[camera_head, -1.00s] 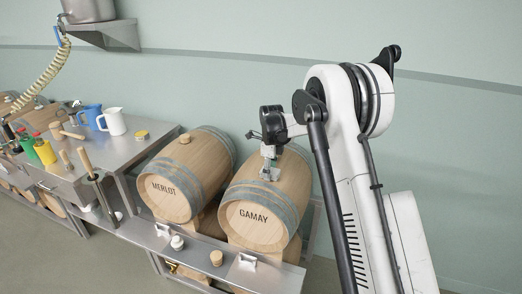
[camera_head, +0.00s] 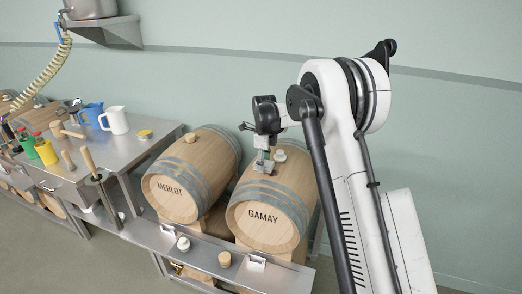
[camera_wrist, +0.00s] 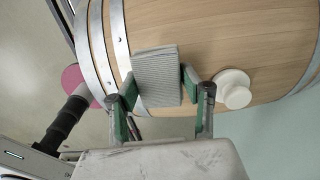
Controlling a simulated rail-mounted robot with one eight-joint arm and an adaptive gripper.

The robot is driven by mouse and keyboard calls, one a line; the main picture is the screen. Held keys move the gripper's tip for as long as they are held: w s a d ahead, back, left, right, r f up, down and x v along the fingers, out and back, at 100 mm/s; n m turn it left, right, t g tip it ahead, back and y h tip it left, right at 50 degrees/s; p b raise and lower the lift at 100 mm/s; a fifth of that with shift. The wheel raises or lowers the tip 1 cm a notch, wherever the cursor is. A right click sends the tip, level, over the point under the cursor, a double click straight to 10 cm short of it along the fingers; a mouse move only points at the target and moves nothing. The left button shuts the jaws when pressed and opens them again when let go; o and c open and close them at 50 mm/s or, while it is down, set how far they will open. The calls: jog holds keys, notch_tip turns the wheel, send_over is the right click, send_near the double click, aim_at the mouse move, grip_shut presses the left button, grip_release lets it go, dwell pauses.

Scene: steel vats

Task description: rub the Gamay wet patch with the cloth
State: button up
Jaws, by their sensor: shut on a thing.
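The Gamay barrel (camera_head: 265,225) lies on its side on the rack, its name on the front end. My gripper (camera_head: 263,165) is over the top of this barrel, to the left of its pale bung (camera_head: 280,156). In the wrist view my gripper (camera_wrist: 157,92) is shut on a grey ribbed cloth (camera_wrist: 156,70), a flat folded pad held between the green fingers. The cloth is at or just above the wood; I cannot tell if it touches. The white bung (camera_wrist: 233,90) is beside the right finger. No wet patch shows; the cloth and gripper hide part of the barrel top.
The Merlot barrel (camera_head: 180,196) lies close on the left, with its own bung (camera_head: 190,138). A steel table (camera_head: 125,150) with jugs and bottles stands at the left. The wall is behind the barrels.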

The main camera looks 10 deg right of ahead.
jog(key=shift+s+d+r, duration=0.15)
jog(key=shift+r, duration=0.4)
jog(key=shift+s+d+r, duration=0.1)
jog(key=shift+r, duration=0.45)
jog(key=shift+w+r+p, duration=0.1)
jog(key=shift+r+p, duration=0.7)
jog(key=shift+r, duration=1.4)
